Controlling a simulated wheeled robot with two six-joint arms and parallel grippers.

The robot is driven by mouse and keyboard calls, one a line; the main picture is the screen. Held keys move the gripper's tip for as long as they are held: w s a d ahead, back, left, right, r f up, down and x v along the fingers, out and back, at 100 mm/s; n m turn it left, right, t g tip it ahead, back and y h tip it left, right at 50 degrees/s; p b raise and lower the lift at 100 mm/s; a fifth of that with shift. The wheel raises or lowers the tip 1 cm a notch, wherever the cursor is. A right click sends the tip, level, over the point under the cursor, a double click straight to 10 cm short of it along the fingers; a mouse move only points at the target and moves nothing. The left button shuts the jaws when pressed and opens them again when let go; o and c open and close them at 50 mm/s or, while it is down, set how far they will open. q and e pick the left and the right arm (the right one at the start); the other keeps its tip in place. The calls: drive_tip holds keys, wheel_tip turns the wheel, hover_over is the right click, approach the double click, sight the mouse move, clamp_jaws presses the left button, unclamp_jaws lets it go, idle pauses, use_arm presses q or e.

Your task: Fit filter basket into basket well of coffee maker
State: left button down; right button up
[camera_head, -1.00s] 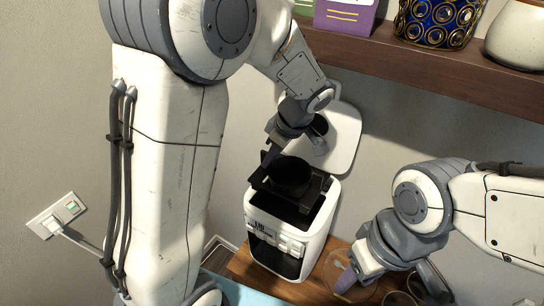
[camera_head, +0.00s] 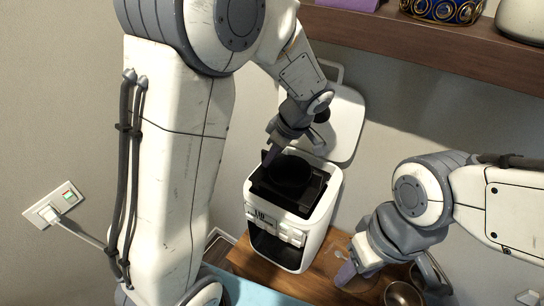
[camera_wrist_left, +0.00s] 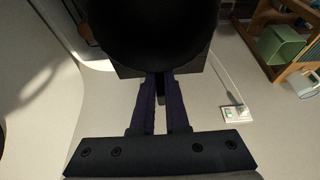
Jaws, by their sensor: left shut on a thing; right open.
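The white coffee maker (camera_head: 300,238) stands on the wooden surface with its lid (camera_head: 347,120) raised at the back. The black filter basket (camera_head: 290,172) is at the open top of the machine, over or partly inside the dark basket well (camera_head: 311,203); I cannot tell how deep it sits. My left gripper (camera_head: 272,158) is shut on the filter basket at its rear left side. In the left wrist view the two fingers (camera_wrist_left: 160,105) pinch the handle of the round black basket (camera_wrist_left: 155,35). My right gripper (camera_head: 345,272) is open and empty to the right of the coffee maker, low over the wooden surface.
A metal bowl (camera_head: 402,294) lies beside my right gripper. A wooden shelf (camera_head: 440,40) with a blue patterned pot (camera_head: 440,8) and a pale vase (camera_head: 520,22) runs above right. A wall socket (camera_head: 52,205) with a plug is at the left.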

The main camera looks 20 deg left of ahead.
sight(284, 181)
use_arm(q)
drive_tip(key=shift+b, duration=0.9)
idle(1.1)
drive_tip(key=shift+f, duration=0.15)
drive_tip(key=shift+f+b, duration=0.35)
drive_tip(key=shift+b, duration=0.15)
drive_tip(key=shift+f+b, duration=4.95)
drive_tip(key=shift+b, duration=0.05)
drive_tip(key=c, duration=0.8)
unclamp_jaws()
drive_tip(key=shift+c, duration=0.2)
drive_tip(key=shift+r, duration=0.1)
drive_tip(key=b+v, duration=0.1)
drive_tip(key=v, duration=0.9)
drive_tip(key=shift+d+r, duration=0.1)
drive_tip(key=shift+r, duration=0.05)
